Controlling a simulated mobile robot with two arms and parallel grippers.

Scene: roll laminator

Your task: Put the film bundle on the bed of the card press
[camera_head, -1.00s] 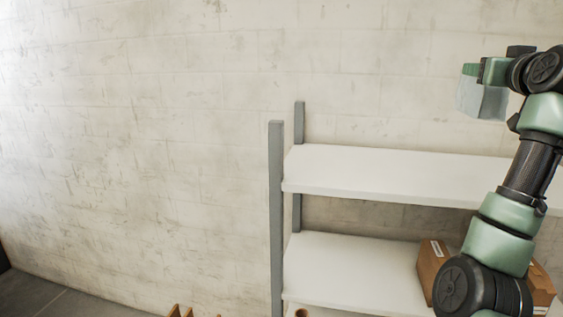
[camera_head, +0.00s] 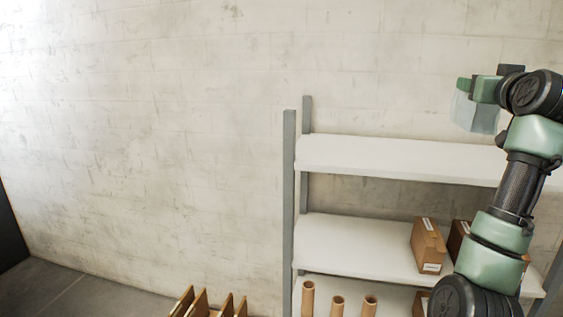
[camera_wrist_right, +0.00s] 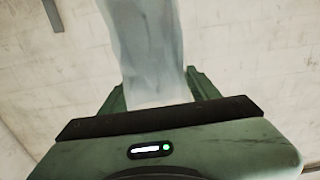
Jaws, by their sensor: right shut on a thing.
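In the right wrist view the bundle (camera_wrist_right: 150,45) stands out between the two green fingers of my right gripper (camera_wrist_right: 152,88). The card press and its bed are not in view. My left gripper is not in view.
A shelf unit with white boards (camera_head: 390,157) stands at the right against the pale block wall (camera_head: 150,130). It holds a cardboard box (camera_head: 427,246) and several brown tubes (camera_head: 308,298). A wooden rack (camera_head: 205,305) is at the bottom. Floor (camera_head: 70,285) shows at the lower left.

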